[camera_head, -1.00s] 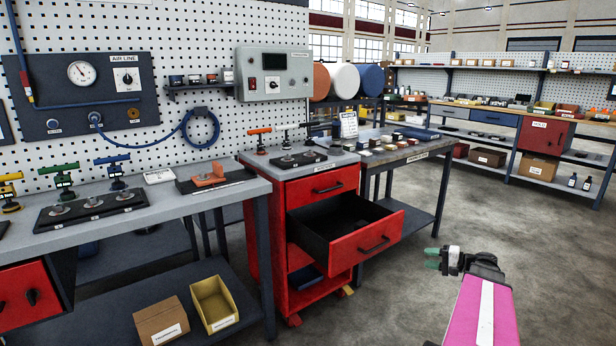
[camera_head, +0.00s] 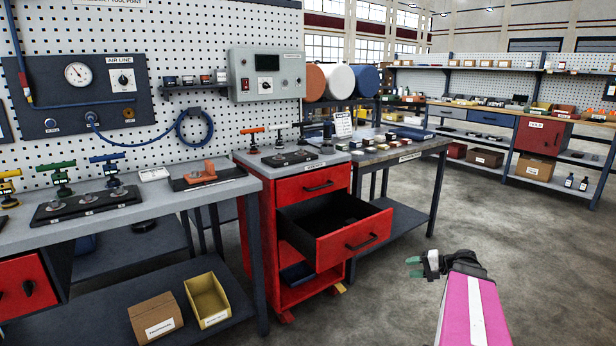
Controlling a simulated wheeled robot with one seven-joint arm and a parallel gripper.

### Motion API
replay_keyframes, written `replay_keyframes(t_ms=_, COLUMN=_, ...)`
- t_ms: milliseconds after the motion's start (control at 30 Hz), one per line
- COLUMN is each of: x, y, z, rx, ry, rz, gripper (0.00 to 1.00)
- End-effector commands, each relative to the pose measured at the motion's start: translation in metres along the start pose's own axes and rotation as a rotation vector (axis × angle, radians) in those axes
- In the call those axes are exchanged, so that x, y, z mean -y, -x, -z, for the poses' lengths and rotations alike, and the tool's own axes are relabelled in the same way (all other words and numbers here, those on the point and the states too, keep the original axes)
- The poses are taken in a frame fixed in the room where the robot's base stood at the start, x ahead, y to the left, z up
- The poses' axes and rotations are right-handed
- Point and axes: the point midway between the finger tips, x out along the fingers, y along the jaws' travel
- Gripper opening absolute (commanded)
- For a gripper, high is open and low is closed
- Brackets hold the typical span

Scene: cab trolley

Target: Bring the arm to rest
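My gripper (camera_head: 412,267) is at the lower right, at the end of my pink and white arm. Its green-tipped fingers point left over the bare floor, and a gap shows between them. Nothing shows between the fingers. It is apart from the red trolley (camera_head: 318,182), which stands to its left against the bench. The trolley's open drawer (camera_head: 362,240) juts out towards my gripper, with clear floor between them.
A grey bench (camera_head: 225,186) with clamps and black mats runs along the left. A cardboard box (camera_head: 155,318) and a yellow bin (camera_head: 207,299) sit on its lower shelf. A dark table (camera_head: 425,145) with small blocks stands behind the trolley. Floor around my arm is clear.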

Motion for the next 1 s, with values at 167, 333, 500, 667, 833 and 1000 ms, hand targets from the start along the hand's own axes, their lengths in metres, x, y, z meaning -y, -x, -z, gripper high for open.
replay_keyframes(t_ms=167, x=-0.005, y=-0.037, z=-0.024, rx=0.052, ry=0.012, rz=-0.149, gripper=0.40)
replay_keyframes(t_ms=333, x=-0.015, y=-0.079, z=-0.058, rx=0.111, ry=0.052, rz=-0.368, gripper=0.40)
replay_keyframes(t_ms=500, x=-0.026, y=-0.110, z=-0.090, rx=0.155, ry=0.126, rz=-0.598, gripper=0.40)
replay_keyframes(t_ms=667, x=-0.032, y=-0.130, z=-0.117, rx=0.180, ry=0.225, rz=-0.804, gripper=0.40)
replay_keyframes(t_ms=833, x=-0.034, y=-0.143, z=-0.139, rx=0.185, ry=0.349, rz=-0.997, gripper=0.40)
replay_keyframes(t_ms=1000, x=-0.032, y=-0.149, z=-0.150, rx=0.180, ry=0.446, rz=-1.120, gripper=0.40)
